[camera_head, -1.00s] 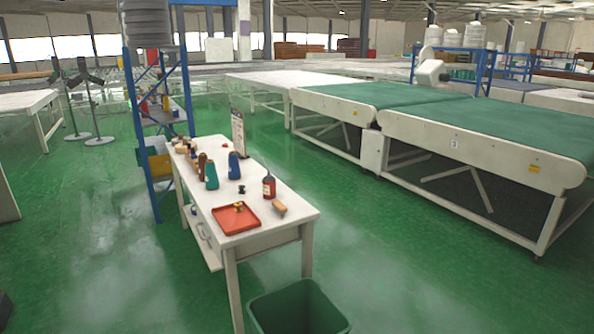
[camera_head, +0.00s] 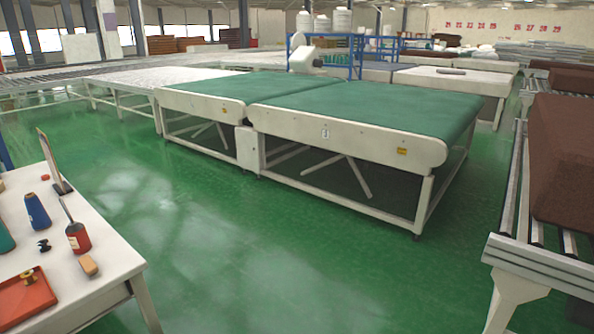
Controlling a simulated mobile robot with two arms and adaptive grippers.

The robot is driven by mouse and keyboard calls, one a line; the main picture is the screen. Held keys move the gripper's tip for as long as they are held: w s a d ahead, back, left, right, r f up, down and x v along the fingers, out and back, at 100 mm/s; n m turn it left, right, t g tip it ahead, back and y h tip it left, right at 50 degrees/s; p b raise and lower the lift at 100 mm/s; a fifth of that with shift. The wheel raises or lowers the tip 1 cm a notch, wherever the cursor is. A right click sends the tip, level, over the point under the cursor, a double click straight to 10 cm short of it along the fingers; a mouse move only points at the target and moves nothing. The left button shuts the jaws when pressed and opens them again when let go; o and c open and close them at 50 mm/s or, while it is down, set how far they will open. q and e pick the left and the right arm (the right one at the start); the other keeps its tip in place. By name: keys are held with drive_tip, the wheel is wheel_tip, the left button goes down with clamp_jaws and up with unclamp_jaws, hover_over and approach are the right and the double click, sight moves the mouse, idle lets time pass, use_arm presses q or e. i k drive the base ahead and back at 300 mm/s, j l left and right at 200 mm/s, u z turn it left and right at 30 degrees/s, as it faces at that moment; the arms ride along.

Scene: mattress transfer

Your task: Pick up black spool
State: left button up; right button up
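A small black spool (camera_head: 44,246) sits on the white table (camera_head: 112,258) at the lower left. It is between a blue thread cone (camera_head: 37,211) and a red bottle (camera_head: 77,237) with a dark spout, and apart from both. An orange-red tray (camera_head: 24,297) with a small brass-coloured item (camera_head: 28,277) in it is in front of the spool. Neither of my grippers shows in the head view.
A brush or block with a tan top (camera_head: 89,265) and an upright sign (camera_head: 52,160) are on the table. A long green-topped conveyor (camera_head: 350,110) stands beyond. A roller conveyor (camera_head: 540,265) with a brown mattress (camera_head: 562,160) is at the right. The green floor (camera_head: 290,260) between is clear.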

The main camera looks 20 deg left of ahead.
sight(46, 248)
drive_tip(key=i+u, duration=0.2)
drive_tip(key=i, duration=0.35)
drive_tip(key=i+l+u, duration=0.15)
drive_tip(key=i, duration=0.4)
drive_tip(key=i+j+u, duration=0.1)
drive_tip(key=i+u, duration=0.15)
drive_tip(key=u, duration=0.2)
drive_tip(key=i+u, duration=0.25)
drive_tip(key=u, duration=0.2)
drive_tip(key=i+l+u, duration=0.1)
drive_tip(key=u, duration=0.35)
drive_tip(key=i+l+u, duration=0.2)
drive_tip(key=i+u, duration=0.25)
drive_tip(key=i+l+u, duration=0.1)
drive_tip(key=u, duration=0.35)
drive_tip(key=k+l, duration=0.05)
drive_tip(key=l, duration=0.05)
